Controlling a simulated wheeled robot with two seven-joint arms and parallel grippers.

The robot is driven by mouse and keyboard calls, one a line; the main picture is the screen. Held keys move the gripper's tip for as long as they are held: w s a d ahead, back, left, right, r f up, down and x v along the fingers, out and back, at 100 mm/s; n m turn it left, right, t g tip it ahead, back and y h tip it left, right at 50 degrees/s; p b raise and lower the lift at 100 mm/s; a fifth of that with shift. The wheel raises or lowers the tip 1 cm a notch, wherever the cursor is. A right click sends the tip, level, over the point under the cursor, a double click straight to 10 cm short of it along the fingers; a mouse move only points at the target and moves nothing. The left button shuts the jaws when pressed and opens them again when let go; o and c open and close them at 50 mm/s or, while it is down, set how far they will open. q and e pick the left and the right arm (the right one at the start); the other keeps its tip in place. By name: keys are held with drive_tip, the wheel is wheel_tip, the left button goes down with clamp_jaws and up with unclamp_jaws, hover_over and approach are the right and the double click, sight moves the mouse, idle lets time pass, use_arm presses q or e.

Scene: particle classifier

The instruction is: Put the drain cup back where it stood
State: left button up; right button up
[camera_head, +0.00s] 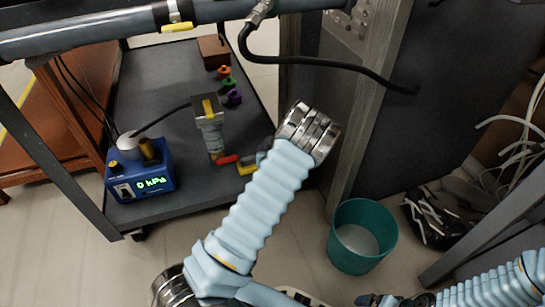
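A clear upright vessel (211,134) with a yellow strip on top stands on the dark cart; I cannot tell whether it is the drain cup. A red handle (225,160) and a yellow piece (247,168) are at its foot. My pale blue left arm rises from the bottom to a metal joint right of the vessel. My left gripper cannot be made out; the arm may hide it. My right arm lies along the bottom right. Dark parts at its tip are cut by the lower edge, and its gripper's fingers cannot be made out.
A blue gauge box (140,180) reading 0 hPa sits at the cart's front left. Coloured knobs (228,86) and a brown block (213,50) lie behind. A teal bucket (345,253) stands on the floor. A grey pipe (80,38) and black hose (330,62) cross above.

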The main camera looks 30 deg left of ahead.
use_arm(q)
wheel_tip(320, 180, down, 4)
drive_tip(key=shift+w+a+r+b, duration=0.1)
drive_tip(key=shift+w+r+b, duration=0.05)
drive_tip(key=shift+r+b, duration=0.15)
drive_tip(key=shift+f, duration=0.15)
drive_tip(key=shift+f, duration=0.15)
drive_tip(key=o, duration=0.9)
drive_tip(key=shift+c, duration=0.2)
